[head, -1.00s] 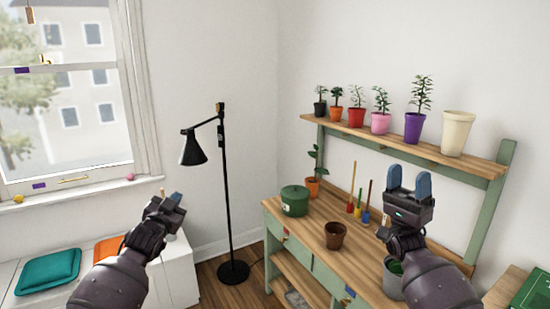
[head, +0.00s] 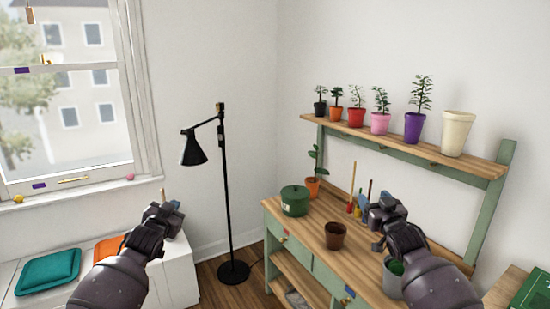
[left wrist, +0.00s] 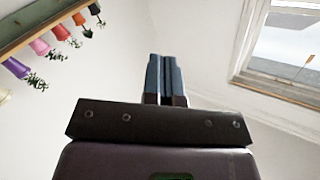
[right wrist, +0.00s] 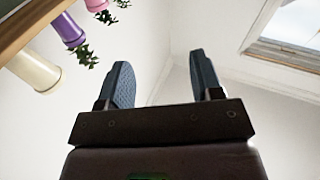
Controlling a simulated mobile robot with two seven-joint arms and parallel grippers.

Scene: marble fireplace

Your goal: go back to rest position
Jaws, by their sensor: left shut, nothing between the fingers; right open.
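My left gripper (head: 176,204) is raised in front of the white bench and the lamp in the head view. Its two blue fingers are pressed together with nothing between them in the left wrist view (left wrist: 165,78). My right gripper (head: 374,217) is raised in front of the potting bench in the head view. Its blue fingers stand wide apart and empty in the right wrist view (right wrist: 165,82). In the head view the right gripper hides part of the small tools on the bench.
A wooden potting bench (head: 310,229) holds a green lidded pot (head: 294,201), a brown pot (head: 335,236) and a grey bucket (head: 393,283). Several potted plants stand on its shelf (head: 400,142). A black floor lamp (head: 227,190) stands between my arms. A white bench (head: 177,270) with cushions is at left.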

